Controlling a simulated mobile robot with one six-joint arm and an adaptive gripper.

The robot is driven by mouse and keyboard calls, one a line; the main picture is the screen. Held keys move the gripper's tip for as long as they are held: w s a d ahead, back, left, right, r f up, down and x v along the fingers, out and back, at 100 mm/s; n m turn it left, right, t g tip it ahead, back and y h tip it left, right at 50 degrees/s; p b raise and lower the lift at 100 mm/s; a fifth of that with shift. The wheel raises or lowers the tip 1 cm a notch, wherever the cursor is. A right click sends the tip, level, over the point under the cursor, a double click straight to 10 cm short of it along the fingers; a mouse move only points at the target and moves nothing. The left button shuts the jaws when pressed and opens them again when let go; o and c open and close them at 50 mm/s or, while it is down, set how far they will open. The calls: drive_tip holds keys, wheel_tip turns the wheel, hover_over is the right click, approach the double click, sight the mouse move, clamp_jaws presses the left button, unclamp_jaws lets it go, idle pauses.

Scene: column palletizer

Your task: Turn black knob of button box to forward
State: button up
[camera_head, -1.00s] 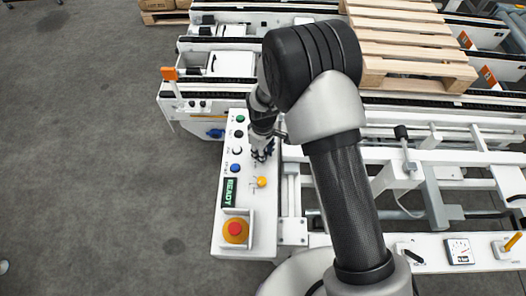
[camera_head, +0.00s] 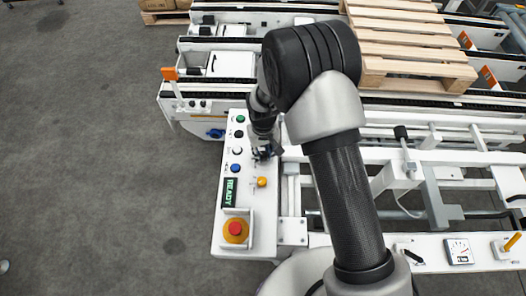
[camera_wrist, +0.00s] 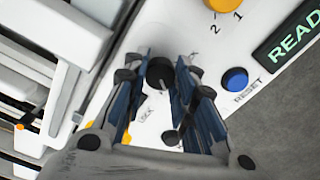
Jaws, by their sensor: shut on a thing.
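The white button box (camera_head: 247,205) stands left of centre in the head view. My gripper (camera_head: 263,154) is over its upper right part, pointing down. In the wrist view the black knob (camera_wrist: 159,73) sits between the fingertips of my gripper (camera_wrist: 160,80), which is shut on it. The knob's pointer direction is hard to make out. Small print beside the knob is partly hidden by the fingers. In the head view my gripper hides the knob.
A yellow knob (camera_head: 262,182), a blue button (camera_head: 236,168), the green READY display (camera_head: 229,193) and a red emergency stop (camera_head: 235,229) are close by on the box. White machine frames and a wooden pallet (camera_head: 410,45) lie to the right. The floor at left is clear.

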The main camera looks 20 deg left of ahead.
sight(263, 155)
drive_tip(key=shift+m, duration=0.8)
drive_tip(key=o, duration=1.1)
wheel_tip(263, 155, up, 12)
idle(0.3)
